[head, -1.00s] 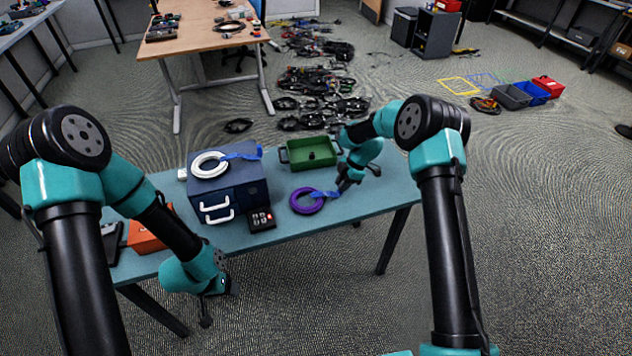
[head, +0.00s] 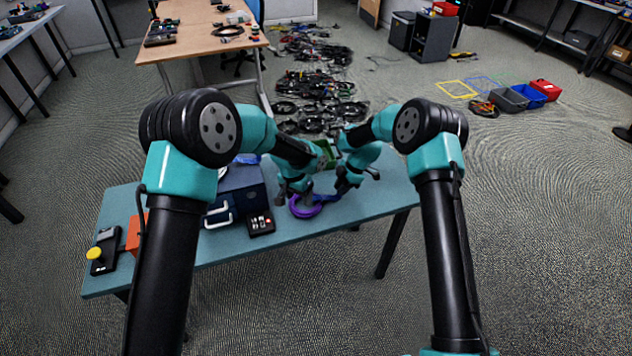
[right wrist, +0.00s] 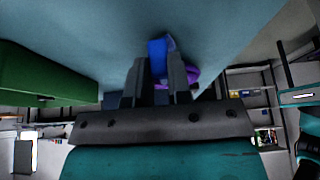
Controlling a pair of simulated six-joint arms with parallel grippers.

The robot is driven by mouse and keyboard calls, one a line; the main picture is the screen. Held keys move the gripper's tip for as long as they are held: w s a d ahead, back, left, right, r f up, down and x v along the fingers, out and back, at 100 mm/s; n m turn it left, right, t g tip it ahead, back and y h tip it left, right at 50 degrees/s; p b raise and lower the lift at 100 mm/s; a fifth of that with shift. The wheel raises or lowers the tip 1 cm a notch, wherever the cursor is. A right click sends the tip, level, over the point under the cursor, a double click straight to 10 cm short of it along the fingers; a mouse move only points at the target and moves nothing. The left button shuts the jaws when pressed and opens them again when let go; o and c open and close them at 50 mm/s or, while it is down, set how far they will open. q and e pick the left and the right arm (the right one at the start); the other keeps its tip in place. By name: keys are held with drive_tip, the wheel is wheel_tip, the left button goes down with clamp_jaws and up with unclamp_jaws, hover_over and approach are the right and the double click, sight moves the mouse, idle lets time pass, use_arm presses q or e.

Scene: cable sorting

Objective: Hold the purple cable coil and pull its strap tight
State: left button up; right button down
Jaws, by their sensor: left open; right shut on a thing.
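The purple cable coil (head: 308,209) lies on the teal table, partly hidden by my left gripper. It also shows behind the fingers in the right wrist view (right wrist: 193,76). My right gripper (head: 342,192) is just right of the coil, low over the table, shut on the coil's blue strap (right wrist: 157,50). The strap shows between the two fingers in the right wrist view.
The dark blue drawer box (head: 238,182) stands left of the coil, with a small black keypad (head: 261,224) beside it. A green tray (right wrist: 45,72) is close to my right gripper. An orange box (head: 133,235) and a black device with a yellow button (head: 95,254) are at the left end.

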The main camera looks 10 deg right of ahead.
use_arm(q)
wheel_tip(320, 180, up, 3)
drive_tip(key=y, duration=0.1)
hover_over(316, 205)
drive_tip(key=shift+n, duration=0.4)
drive_tip(key=shift+f, duration=0.15)
wheel_tip(316, 205, down, 12)
drive_tip(key=shift+r, duration=0.1)
idle(0.3)
drive_tip(key=c, duration=1.1)
